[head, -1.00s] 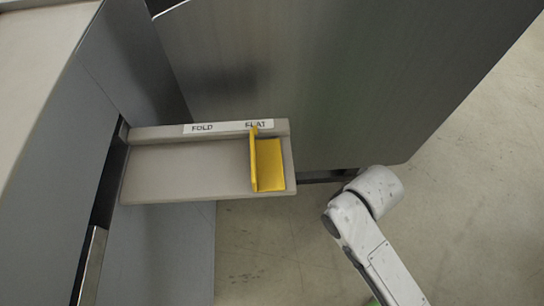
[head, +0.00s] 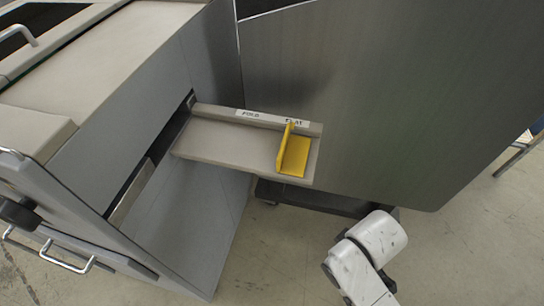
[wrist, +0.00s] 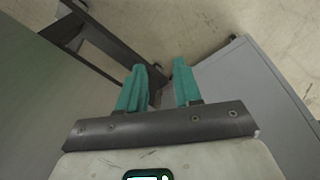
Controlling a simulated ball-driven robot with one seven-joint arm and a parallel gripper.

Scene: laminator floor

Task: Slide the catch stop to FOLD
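The catch stop (head: 294,155) is a yellow angled piece with an upright plate and a flat foot. It sits at the right end of a beige tray (head: 215,141), under the FLAT end of the label strip (head: 272,117). FOLD is printed at the strip's left end. In the head view my white arm is at lower right, below the tray and apart from the stop, and my gripper is out of frame. In the wrist view my gripper (wrist: 160,80) has two teal fingers apart with nothing between them. The stop is not visible there.
A grey machine body (head: 190,190) stands left of the tray, with metal handles (head: 68,258) at lower left. A large dark metal panel (head: 380,90) rises behind the tray, above a dark wheeled base (head: 310,196). Concrete floor (head: 270,265) is open in front.

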